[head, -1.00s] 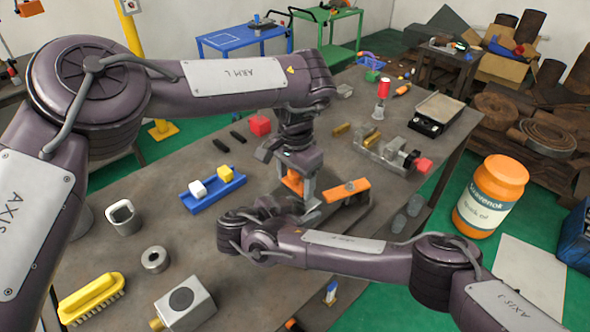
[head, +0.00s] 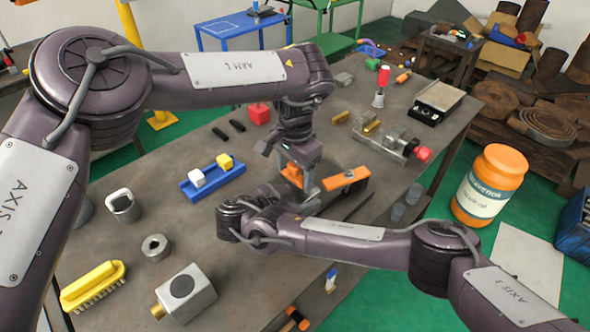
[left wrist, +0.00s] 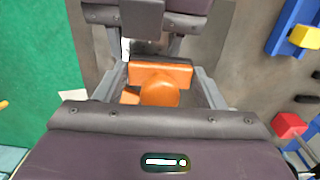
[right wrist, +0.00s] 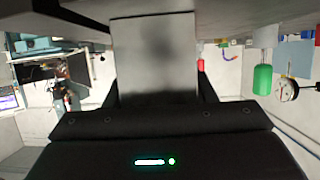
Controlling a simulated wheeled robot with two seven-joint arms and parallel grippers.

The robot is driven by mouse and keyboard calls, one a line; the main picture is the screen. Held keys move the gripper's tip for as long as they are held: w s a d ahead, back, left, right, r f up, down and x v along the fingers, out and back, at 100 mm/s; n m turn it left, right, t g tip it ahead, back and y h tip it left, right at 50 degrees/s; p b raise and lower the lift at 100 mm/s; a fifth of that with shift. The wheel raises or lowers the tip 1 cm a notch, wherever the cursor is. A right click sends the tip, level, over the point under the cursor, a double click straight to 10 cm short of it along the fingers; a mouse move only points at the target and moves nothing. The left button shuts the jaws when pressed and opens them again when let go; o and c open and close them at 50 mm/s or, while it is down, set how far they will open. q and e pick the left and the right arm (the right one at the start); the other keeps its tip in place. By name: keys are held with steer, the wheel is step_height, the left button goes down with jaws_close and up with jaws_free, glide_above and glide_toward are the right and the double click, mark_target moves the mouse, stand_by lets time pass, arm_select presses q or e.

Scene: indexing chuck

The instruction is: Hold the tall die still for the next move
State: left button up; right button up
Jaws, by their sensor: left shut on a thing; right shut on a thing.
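My left gripper (head: 303,180) points down in the middle of the bench and is shut on an orange part (left wrist: 160,90), which shows between its fingers in the left wrist view. An orange bar (head: 346,180) lies just right of it on a dark grey base. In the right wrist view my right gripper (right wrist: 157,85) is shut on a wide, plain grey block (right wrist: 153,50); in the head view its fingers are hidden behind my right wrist. I cannot tell for sure which held part is the tall die.
A blue tray (head: 213,187) with a white and a yellow cube lies left of my left gripper. A metal fixture with a red knob (head: 423,154) stands at the right. A grey block (head: 187,297), a ring (head: 155,248) and a yellow brush (head: 93,286) are near the front.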

mark_target(307, 197)
arm_select(q)
steer(key=shift+f, duration=0.9)
steer(key=shift+s+d, duration=1.4)
steer(key=shift+s, duration=0.1)
steer(key=shift+f, duration=0.1)
steer(key=shift+w+a, duration=1.45)
steer(key=shift+w, duration=0.05)
steer(key=shift+c, duration=0.4)
steer(key=shift+r, duration=0.2)
steer(key=shift+r, duration=3)
